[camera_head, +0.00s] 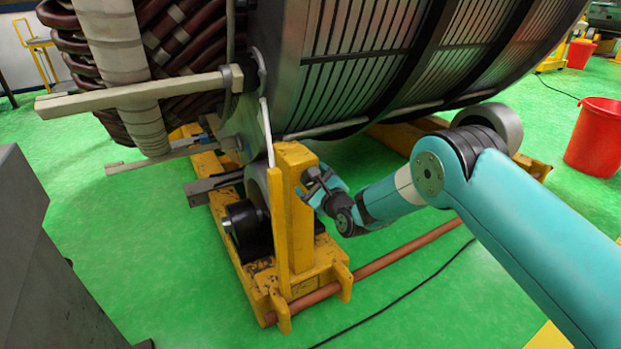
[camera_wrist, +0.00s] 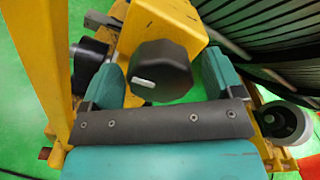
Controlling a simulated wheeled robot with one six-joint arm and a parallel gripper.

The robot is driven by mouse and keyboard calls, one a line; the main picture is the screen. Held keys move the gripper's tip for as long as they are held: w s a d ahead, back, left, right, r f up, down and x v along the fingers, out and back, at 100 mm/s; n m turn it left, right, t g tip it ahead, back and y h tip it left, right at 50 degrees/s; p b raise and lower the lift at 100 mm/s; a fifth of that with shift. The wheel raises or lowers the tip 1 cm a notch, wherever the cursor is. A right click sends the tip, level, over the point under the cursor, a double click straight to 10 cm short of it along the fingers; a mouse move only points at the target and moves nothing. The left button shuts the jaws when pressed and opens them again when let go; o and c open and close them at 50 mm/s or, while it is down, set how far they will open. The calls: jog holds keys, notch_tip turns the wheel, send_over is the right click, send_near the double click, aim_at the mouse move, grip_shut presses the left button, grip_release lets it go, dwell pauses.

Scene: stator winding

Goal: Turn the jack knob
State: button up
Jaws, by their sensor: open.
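The jack knob (camera_wrist: 160,68) is dark and faceted, with a white mark on its face. In the wrist view it sits between the two teal fingers of my gripper (camera_wrist: 162,80), which are open with a small gap on each side. The knob is in front of the yellow jack post (camera_wrist: 172,18). In the head view my gripper (camera_head: 318,188) is at the right side of the yellow post (camera_head: 296,215). The knob is mostly hidden there by the gripper, so I cannot tell it apart clearly.
The large grey stator (camera_head: 340,60) rests over the yellow stand (camera_head: 255,290). A copper-coloured rod (camera_head: 400,258) and a black cable (camera_head: 405,290) lie low on the right. A red bucket (camera_head: 597,138) stands far right. Green floor (camera_head: 130,240) is open at left.

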jog(key=shift+x, duration=0.95)
jog(key=c, duration=0.9)
jog(key=shift+c, duration=0.2)
